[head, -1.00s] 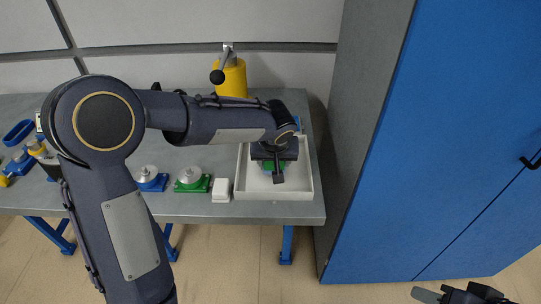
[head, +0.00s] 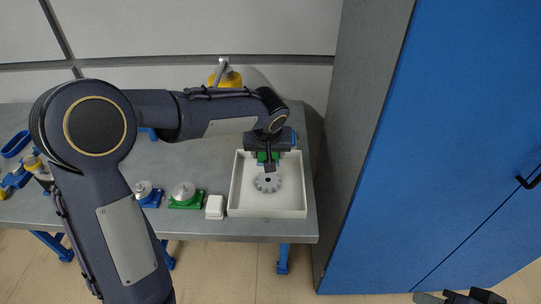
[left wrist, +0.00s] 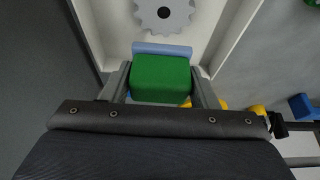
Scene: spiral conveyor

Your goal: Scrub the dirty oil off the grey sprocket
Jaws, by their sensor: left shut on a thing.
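The grey sprocket (head: 259,184) is a toothed disc with a dark centre hole, lying flat in a white tray (head: 299,190). It also shows at the top of the left wrist view (left wrist: 148,17), cut off by the edge. I make out no clear oil patch on its visible part. My left gripper (head: 266,159) is shut on a green block (left wrist: 160,78) with a light blue strip along its far edge. The block is at the far side of the sprocket, apart from it in the wrist view. My right gripper (head: 460,297) is partly in view at the bottom right.
A small white block (head: 215,207) stands left of the tray. Green (head: 184,195) and blue (head: 148,194) bases with silver tops stand further left. A yellow container (head: 231,78) is behind my arm. A grey panel and blue cabinet (head: 450,150) bound the right side.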

